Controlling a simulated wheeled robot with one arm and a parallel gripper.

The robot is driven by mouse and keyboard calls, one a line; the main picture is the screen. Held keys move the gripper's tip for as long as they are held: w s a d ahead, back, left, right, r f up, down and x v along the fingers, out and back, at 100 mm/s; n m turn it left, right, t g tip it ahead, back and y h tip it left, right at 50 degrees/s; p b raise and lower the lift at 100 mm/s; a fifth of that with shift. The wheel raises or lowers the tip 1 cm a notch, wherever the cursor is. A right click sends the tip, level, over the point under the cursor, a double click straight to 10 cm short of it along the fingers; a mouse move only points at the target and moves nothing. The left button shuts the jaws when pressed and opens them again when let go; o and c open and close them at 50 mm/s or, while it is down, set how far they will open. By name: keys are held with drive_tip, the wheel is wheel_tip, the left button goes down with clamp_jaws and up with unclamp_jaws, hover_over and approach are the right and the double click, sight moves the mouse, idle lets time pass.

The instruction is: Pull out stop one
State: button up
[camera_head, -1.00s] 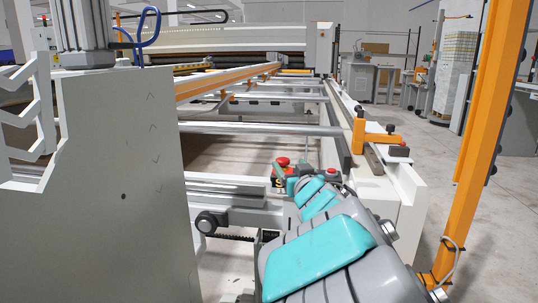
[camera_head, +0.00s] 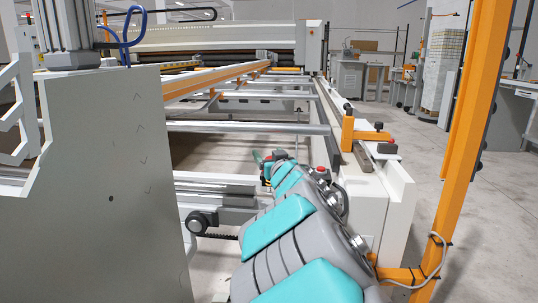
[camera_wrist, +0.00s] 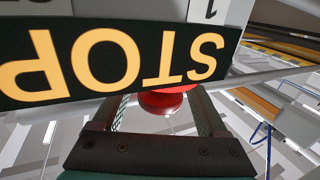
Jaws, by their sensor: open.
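In the wrist view a red stop button (camera_wrist: 163,103) sits just below a black plate with orange STOP lettering (camera_wrist: 105,62), which appears upside down. A white label with a "1" (camera_wrist: 208,10) is beside the plate. My gripper (camera_wrist: 162,98) is open, with one finger on each side of the button. The plate hides part of the button, and I cannot tell whether the fingers touch it. In the head view my arm reaches to the front end of the gantry, where my wrist mostly covers this stop.
Another red button (camera_head: 321,169) shows right of my wrist, on the machine's side. An orange bracket (camera_head: 349,132) stands on the rail behind it. A grey panel (camera_head: 110,180) blocks the left, and an orange post (camera_head: 466,130) stands at right. Floor beyond the rail is open.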

clamp_jaws()
idle(0.5)
